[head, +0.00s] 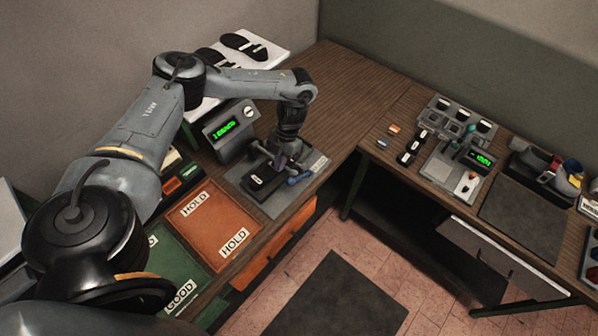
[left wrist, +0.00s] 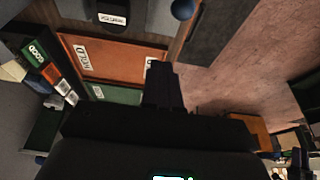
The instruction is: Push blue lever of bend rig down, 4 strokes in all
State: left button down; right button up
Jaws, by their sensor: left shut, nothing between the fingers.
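The bend rig (head: 250,177) stands on the brown bench, with a dark sole-like piece (head: 262,184) on its grey plate. Its blue lever (head: 299,178) sticks out at the right side of the rig, toward the bench's front edge. In the left wrist view its round blue knob (left wrist: 183,9) shows at the top edge, apart from my fingers. My left gripper (head: 283,158) points down above the rig, close to the lever. Its fingers are shut and empty, also in the left wrist view (left wrist: 163,85). Whether it touches the lever is hard to tell. My right gripper is not in view.
A display box (head: 230,131) with green digits stands behind the rig. The orange HOLD tray (head: 212,222) and green GOOD tray (head: 172,262) lie left of it. Black soles (head: 243,46) lie on a white rack behind. A second bench (head: 400,185) with fixtures stands right.

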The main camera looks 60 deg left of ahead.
pick_arm(q)
notch_tip(320, 180, up, 6)
jog(key=t, duration=0.2)
send_over(291, 179)
jog(key=w+a, duration=0.2)
jog(key=w, duration=0.1)
jog(key=shift+d+r, duration=0.1)
jog(key=shift+r, duration=0.05)
jog(key=f+p, duration=0.1)
jog(key=f, duration=0.3)
jog(key=s+d+f, duration=0.1)
jog(key=f, duration=0.4)
jog(key=s+f+p, duration=0.1)
jog(key=f, duration=0.3)
jog(key=shift+s+d+f+p, duration=0.2)
jog(key=shift+f+p, duration=0.1)
jog(key=shift+f, duration=0.1)
